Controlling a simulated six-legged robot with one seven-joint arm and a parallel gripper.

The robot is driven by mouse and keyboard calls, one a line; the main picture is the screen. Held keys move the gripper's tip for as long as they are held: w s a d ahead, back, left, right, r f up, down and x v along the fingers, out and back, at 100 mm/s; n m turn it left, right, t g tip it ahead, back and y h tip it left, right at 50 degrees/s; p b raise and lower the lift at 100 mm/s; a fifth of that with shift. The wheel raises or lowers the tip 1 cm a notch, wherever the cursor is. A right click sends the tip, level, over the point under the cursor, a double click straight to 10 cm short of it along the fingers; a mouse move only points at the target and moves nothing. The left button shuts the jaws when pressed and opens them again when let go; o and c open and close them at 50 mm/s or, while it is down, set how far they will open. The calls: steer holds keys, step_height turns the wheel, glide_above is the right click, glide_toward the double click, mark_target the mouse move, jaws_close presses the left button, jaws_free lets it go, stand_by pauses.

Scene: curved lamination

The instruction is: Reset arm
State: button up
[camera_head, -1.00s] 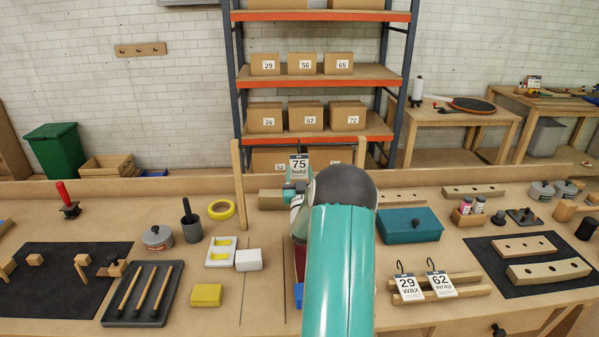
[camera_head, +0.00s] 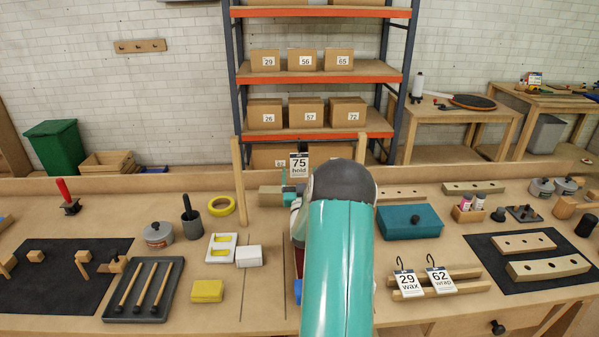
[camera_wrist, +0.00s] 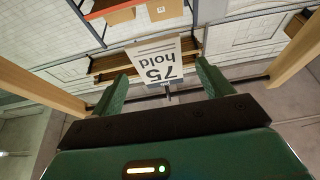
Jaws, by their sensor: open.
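My gripper shows in the wrist view (camera_wrist: 163,90) with its two green fingers spread apart and nothing between them. The "75 hold" tag (camera_wrist: 158,62) appears upside down just beyond the fingertips and apart from them. In the head view the same white tag (camera_head: 299,164) hangs upright at the back of the bench, between two wooden posts, the left one (camera_head: 240,180) in clear view. My teal arm covers the middle of the bench and hides most of the gripper and what lies under it.
Left on the bench (camera_head: 360,308) are a tool tray (camera_head: 178,290), a grey pot (camera_head: 158,235) and yellow tape (camera_head: 221,205). Right are a teal box (camera_head: 409,222), the "29 wax" (camera_head: 408,283) and "62 wrap" (camera_head: 441,281) tags and a dark mat (camera_head: 492,262). Shelves (camera_head: 318,76) stand behind.

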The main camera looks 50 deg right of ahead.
steer(key=v, duration=0.5)
steer(key=shift+s+a+f, duration=0.15)
steer(key=shift+s, duration=0.05)
steer(key=w+a+r+n+y, duration=0.2)
steer(key=w+a+r+y, duration=0.15)
steer(key=w+a, duration=0.2)
steer(key=w+a+r+n+y, duration=0.2)
steer(key=w+a+r+y, duration=0.15)
steer(key=a, duration=0.35)
steer(key=a+r+n+g+y, duration=0.2)
steer(key=a+r+y, duration=0.2)
steer(key=a, duration=1.2)
steer(key=s+a+r+n+g+y, duration=0.1)
steer(key=s+a+n+g+y, duration=0.2)
steer(key=s+a, duration=0.9)
steer(key=s+a+f+g+y, duration=0.1)
steer(key=s+a+g+y, duration=0.2)
steer(key=s+a, duration=0.7)
steer(key=s+g, duration=0.1)
steer(key=s, duration=0.2)
steer(key=shift+s+a+f+n, duration=0.2)
steer(key=shift+a+f+n, duration=0.1)
steer(key=shift+a+n, duration=0.1)
